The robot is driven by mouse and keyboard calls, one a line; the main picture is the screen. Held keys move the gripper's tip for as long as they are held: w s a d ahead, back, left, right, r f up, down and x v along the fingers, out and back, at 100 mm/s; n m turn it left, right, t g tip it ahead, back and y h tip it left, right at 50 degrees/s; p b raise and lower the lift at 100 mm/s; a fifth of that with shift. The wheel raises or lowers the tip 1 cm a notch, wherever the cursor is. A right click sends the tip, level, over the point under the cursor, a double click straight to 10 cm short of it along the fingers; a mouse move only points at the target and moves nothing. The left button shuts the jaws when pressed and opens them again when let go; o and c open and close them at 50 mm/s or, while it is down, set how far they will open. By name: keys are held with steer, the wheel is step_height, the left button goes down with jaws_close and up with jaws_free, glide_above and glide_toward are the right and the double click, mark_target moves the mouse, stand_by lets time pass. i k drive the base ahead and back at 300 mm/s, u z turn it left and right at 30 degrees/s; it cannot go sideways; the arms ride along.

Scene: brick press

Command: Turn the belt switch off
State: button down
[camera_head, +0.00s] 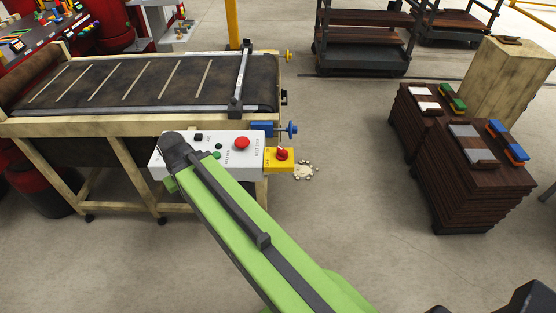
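A red rotary knob (282,154) sits on a small yellow switch box (285,167) at the front right corner of the conveyor. It looks like the belt switch; the lettering on the box is too small to read, and I cannot tell the knob's setting. The conveyor belt (140,85) is dark with several pale cross lines. My green arm reaches up from the bottom to a dark joint in front of the control panel, left of the yellow box. My gripper does not show; it may be hidden behind the arm.
A white control panel (250,160) with a red button (242,143) and green buttons is partly covered by my arm. A blue handwheel (292,130) is just above the yellow box.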

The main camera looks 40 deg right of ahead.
mark_target(283, 154)
steer(key=k, duration=1.25)
steer(key=u, duration=0.35)
steer(key=i, duration=0.5)
steer(key=u, duration=0.5)
steer(key=i, duration=0.8)
steer(key=u, duration=0.1)
